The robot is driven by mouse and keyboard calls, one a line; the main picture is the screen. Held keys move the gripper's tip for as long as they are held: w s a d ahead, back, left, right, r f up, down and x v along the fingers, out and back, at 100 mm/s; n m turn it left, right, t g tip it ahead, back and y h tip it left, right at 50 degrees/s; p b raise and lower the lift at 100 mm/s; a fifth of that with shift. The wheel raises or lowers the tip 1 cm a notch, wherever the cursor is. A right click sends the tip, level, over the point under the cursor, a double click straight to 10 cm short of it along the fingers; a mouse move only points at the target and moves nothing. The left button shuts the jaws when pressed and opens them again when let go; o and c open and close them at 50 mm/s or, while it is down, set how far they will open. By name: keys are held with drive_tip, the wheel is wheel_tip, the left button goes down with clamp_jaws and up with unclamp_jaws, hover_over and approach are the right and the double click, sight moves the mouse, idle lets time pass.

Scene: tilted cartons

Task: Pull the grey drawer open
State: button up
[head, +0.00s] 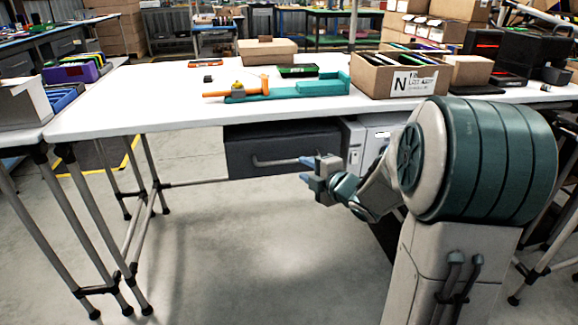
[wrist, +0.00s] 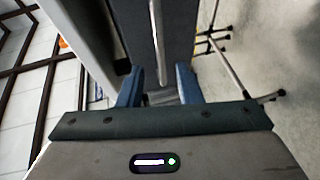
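The grey drawer (head: 285,142) is under the white table in the head view, its dark front facing me, and it looks shut. A light bar handle (head: 272,162) runs across its front. In the wrist view the drawer front (wrist: 180,30) fills the upper middle, with the handle (wrist: 157,40) running down it. My gripper (head: 306,169) is near the handle's right end. In the wrist view my gripper (wrist: 157,82) has its two blue fingers apart, with the handle's near end appearing between them. I cannot tell whether either finger touches the handle.
The white table (head: 150,105) carries an orange and teal tool (head: 290,90), an open carton (head: 385,82) and a flat box (head: 268,52). Table legs (head: 100,230) stand at left. A light cabinet (head: 370,135) is right of the drawer. The floor (head: 240,240) before the drawer is clear.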

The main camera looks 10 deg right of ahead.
sight(290, 162)
drive_tip(key=b+x, duration=0.1)
drive_tip(key=x, duration=0.7)
drive_tip(key=shift+w+b, duration=0.2)
drive_tip(key=shift+b, duration=0.1)
clamp_jaws()
